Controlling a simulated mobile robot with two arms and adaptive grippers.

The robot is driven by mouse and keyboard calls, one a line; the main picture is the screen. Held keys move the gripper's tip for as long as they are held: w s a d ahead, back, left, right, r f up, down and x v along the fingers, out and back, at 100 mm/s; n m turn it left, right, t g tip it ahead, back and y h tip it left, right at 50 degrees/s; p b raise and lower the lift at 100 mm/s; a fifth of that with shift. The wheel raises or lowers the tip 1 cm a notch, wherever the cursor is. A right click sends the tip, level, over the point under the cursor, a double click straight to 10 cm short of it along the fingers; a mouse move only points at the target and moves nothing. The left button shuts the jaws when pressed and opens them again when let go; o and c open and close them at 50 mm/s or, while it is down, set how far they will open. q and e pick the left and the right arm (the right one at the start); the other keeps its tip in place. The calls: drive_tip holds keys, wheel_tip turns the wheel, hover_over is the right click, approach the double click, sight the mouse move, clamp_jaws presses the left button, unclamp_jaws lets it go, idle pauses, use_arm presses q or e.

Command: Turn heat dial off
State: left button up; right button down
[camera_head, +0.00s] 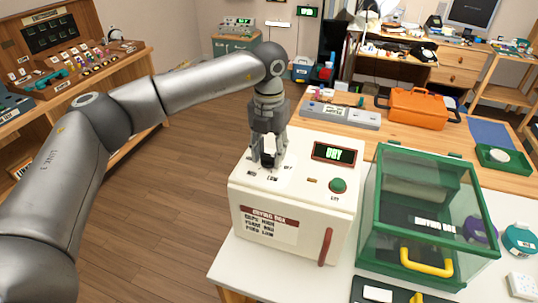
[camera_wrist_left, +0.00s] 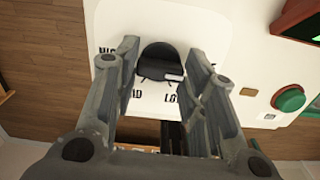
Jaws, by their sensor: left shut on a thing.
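The heat dial is a dark round knob (camera_wrist_left: 161,62) on the white top of the drying box (camera_head: 285,230). In the wrist view the knob sits between the two fingers of my left gripper (camera_wrist_left: 163,70), with a pale pointer mark toward its lower right. Printed labels ring the knob, and some are partly covered by the fingers. In the head view my left gripper (camera_head: 268,158) points down onto the dial and hides most of it; an "OFF" label shows to its right. The left gripper is shut on the dial. My right gripper is not in view.
A green button (camera_head: 338,186) and a lit "DRY" display (camera_head: 333,153) are right of the dial. A red handle (camera_head: 325,246) is on the box front. A green-framed glass case (camera_head: 375,240) stands close on the right. Floor is clear on the left.

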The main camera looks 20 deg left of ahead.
sight(269, 155)
use_arm(q)
drive_tip(key=shift+n, duration=0.4)
drive_tip(key=o, duration=1)
wheel_tip(269, 155, up, 12)
drive_tip(key=shift+r, duration=0.1)
idle(0.5)
